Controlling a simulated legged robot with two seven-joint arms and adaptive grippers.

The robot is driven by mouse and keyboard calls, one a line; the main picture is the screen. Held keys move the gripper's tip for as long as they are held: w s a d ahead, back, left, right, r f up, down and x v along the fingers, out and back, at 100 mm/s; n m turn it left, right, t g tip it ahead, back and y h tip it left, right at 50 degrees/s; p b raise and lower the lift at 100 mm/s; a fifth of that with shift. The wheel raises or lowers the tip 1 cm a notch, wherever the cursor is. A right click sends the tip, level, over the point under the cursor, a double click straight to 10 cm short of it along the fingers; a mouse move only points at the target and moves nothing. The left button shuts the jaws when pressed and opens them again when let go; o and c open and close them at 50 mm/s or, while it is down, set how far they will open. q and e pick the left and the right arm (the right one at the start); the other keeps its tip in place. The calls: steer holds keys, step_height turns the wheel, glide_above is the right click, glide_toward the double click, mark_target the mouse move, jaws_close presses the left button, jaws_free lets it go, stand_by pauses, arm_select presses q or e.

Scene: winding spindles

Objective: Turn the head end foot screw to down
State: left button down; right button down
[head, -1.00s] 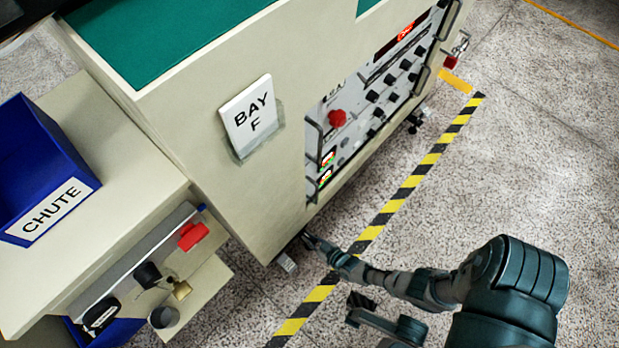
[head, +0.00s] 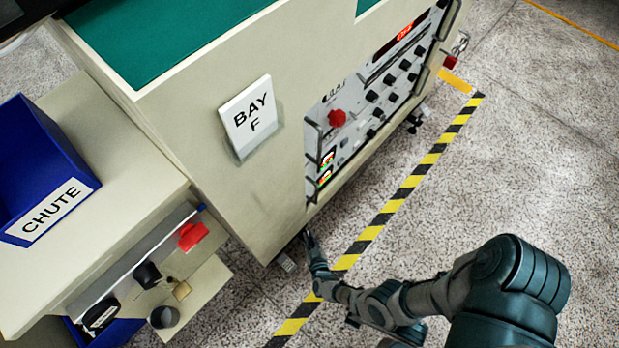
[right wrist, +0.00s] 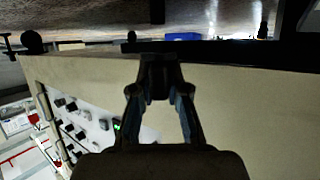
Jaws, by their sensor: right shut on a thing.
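A cream cabinet (head: 205,150) marked BAY F stands in the head view. Its near lower corner has a small pale metal foot (head: 287,263) at floor level. My right gripper (head: 307,238) is low at the cabinet's bottom edge, just right of that foot. In the right wrist view the fingers (right wrist: 159,78) come together on a small dark part, which I take to be the foot screw. The screw is mostly hidden by the fingers, and I cannot tell its turn. My left gripper is not in view.
A lower cream unit with a blue CHUTE bin (head: 40,165) and a red knob (head: 192,236) stands left. The control panel (head: 375,95) faces right. A yellow-black floor stripe (head: 405,187) runs alongside; the speckled floor beyond is clear.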

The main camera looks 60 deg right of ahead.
mark_target(310, 244)
steer(key=shift+a+m+g+h, duration=0.1)
steer(key=shift+m+g+h, duration=0.3)
steer(key=shift+m+g, duration=0.1)
stand_by(0.4)
steer(key=c, duration=1.2)
jaws_free()
steer(key=shift+o, duration=0.2)
steer(key=shift+v, duration=3.65)
steer(key=shift+f, duration=0.15)
